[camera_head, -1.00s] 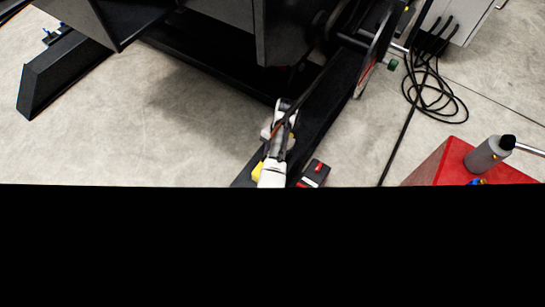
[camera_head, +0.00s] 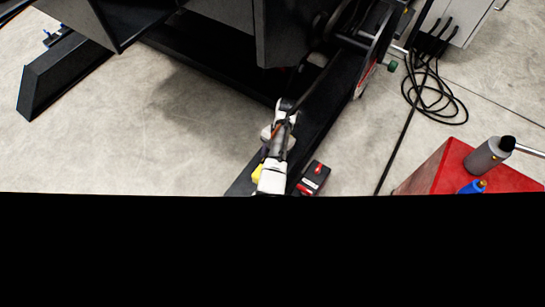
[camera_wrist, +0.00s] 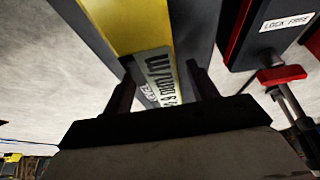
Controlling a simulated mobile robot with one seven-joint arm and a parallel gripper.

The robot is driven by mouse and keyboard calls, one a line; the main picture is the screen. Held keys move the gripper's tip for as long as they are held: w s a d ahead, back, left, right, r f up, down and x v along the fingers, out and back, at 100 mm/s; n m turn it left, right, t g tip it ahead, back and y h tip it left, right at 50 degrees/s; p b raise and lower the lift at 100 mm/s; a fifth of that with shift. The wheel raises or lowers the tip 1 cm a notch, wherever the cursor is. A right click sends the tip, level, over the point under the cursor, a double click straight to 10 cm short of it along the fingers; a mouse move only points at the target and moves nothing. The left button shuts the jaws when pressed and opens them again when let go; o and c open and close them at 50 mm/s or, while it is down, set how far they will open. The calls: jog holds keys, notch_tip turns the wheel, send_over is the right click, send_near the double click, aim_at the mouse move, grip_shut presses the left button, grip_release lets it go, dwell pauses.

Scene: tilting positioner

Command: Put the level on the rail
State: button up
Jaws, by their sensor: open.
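The level, a yellow body (camera_wrist: 130,22) with a grey label plate marked "mm/m", lies ahead of my gripper in the wrist view. A yellow piece (camera_head: 257,173) beside my arm in the head view looks like part of it. My gripper (camera_wrist: 160,82) is open, with one dark finger on each side of the label plate in the picture. I cannot tell whether the fingers touch the level. A dark grey beam (camera_wrist: 194,30) shows along the level's sides; the same long dark beam (camera_head: 330,110) runs diagonally in the head view. I cannot tell which part is the rail.
A black box with a red lever (camera_head: 314,178) is right of my arm; in the wrist view this box (camera_wrist: 275,30) reads "LOCK FREE". A red cart top (camera_head: 435,173) holds a grey canister (camera_head: 485,156) and a blue bottle (camera_head: 472,187). Coiled cables (camera_head: 435,100) lie on the floor.

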jog(key=p+v, duration=0.2)
jog(key=v, duration=0.9)
jog(key=shift+r+p, duration=0.1)
jog(key=shift+p, duration=0.2)
